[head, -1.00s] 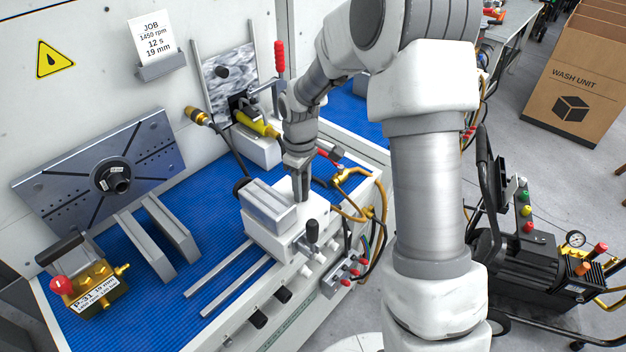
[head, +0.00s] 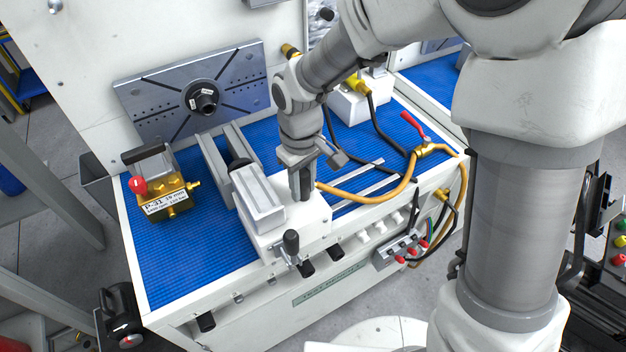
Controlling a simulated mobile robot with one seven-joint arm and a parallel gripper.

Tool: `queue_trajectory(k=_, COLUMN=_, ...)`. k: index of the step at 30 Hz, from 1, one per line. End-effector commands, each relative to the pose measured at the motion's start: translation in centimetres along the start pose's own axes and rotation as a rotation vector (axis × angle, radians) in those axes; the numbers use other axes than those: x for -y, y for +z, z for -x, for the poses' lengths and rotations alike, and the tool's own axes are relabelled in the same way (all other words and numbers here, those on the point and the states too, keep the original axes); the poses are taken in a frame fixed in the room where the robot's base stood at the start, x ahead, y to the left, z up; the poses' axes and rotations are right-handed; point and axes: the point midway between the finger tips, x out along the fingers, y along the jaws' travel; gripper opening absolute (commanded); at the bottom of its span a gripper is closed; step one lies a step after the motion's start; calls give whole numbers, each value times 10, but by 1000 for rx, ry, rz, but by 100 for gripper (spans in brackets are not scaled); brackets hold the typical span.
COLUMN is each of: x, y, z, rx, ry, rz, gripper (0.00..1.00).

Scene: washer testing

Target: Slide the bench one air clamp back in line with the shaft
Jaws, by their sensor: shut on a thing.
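The bench one air clamp (head: 260,198) is a white block with a grey ribbed top and a black-knobbed lever in front. It stands on the blue mat toward the front of the bench, over parallel rails (head: 368,184) that show to its right. The shaft (head: 207,103) is a dark round hub on the grey slotted plate at the back, to the upper left of the clamp. My gripper (head: 301,192) points down at the clamp's right side and is shut on it. The fingertips are partly hidden against the clamp.
Two grey bars (head: 221,152) lie between plate and clamp. A brass pump labelled P-31 (head: 166,195) sits to the left. A yellow hose with a red-handled valve (head: 423,150) runs along the right. A valve block (head: 403,247) hangs on the bench front.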

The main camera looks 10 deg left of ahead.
Motion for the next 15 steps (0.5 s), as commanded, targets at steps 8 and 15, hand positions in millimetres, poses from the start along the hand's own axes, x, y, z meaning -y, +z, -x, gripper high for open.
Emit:
queue_trajectory(k=8, x=6, y=-2, z=1, rx=-2, ry=-5, rz=5, gripper=0)
queue_trajectory(k=15, x=5, y=-2, z=1, rx=-3, ry=-4, rz=5, gripper=63)
